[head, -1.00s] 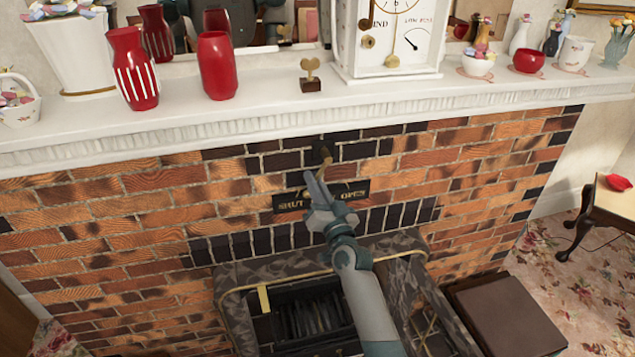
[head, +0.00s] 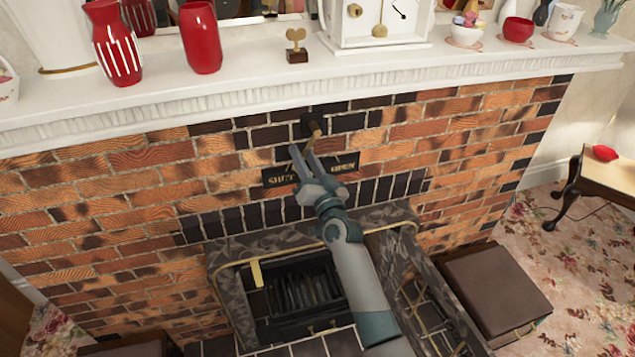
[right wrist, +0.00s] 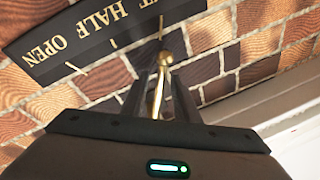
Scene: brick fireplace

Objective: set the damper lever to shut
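The brass damper lever (head: 316,129) sticks out of a dark mount on the brick, just under the mantel. In the head view it leans down and a little left. The black label plate (head: 345,166) below it reads SHUT at left and OPEN at right. My right gripper (head: 302,152) is raised in front of the plate, fingers apart. In the right wrist view the lever (right wrist: 158,88) lies between the two fingers (right wrist: 161,98); contact is unclear. That view shows the plate (right wrist: 75,45) upside down, with HALF and OPEN readable. The lever's exact mark is unclear. My left gripper is out of view.
The white mantel (head: 240,88) overhangs just above the lever. It carries red vases (head: 201,38), a small brass ornament (head: 296,45) and a white clock (head: 385,25). The stone-patterned hearth surround (head: 230,255) lies below my arm, with a brown box (head: 495,285) to its right.

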